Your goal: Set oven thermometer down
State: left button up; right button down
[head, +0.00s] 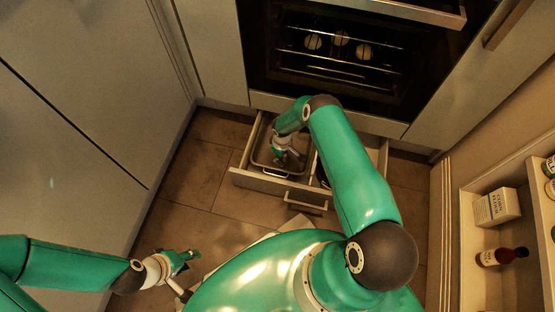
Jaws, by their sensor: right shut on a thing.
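My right gripper (289,160) reaches down into a metal baking tin (276,173) inside the open drawer (262,184) under the oven. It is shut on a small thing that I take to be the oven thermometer. The thing is too small and too hidden by the fingers to make out, and I cannot tell whether it touches the tin's floor. My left gripper (190,272) is open and empty, low over the floor at the lower left.
The oven (335,75) stands above the drawer, with three pale round things inside. The drawer has a handle (305,206) in front. A shelf at the right holds a corn flour box (496,207), a dark bottle (500,257) and jars. The tiled floor (188,200) left of the drawer is clear.

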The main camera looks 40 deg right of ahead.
jog(key=shift+f, duration=0.1)
jog(key=c, duration=1.1)
grip_release()
jog(key=shift+r, duration=0.5)
notch_tip(320, 180, up, 11)
jog(key=p, duration=0.4)
jog(key=shift+p, duration=0.35)
jog(key=s+a+r+y, duration=0.1)
jog(key=s+a, duration=0.1)
jog(key=a, duration=0.2)
jog(key=s+a+r+m+y, duration=0.1)
jog(key=s+a+r, duration=0.1)
jog(key=a, duration=0.2)
jog(key=s+a+r+y, duration=0.1)
jog(key=s+a+r, duration=0.1)
jog(key=a, duration=0.2)
jog(key=shift+s+a+r+m, duration=0.1)
jog(key=shift+s+a+m, duration=0.1)
jog(key=shift+m, duration=0.2)
jog(key=s+a+r+m, duration=0.2)
jog(key=s+a+r, duration=0.2)
jog(key=s, duration=0.3)
jog(key=s+a+r+m+y, duration=0.1)
jog(key=s+a+r, duration=0.3)
jog(key=s+r, duration=0.1)
jog(key=shift+s+a+m+t, duration=0.3)
jog(key=shift+s+m, duration=0.1)
jog(key=shift+s, duration=0.45)
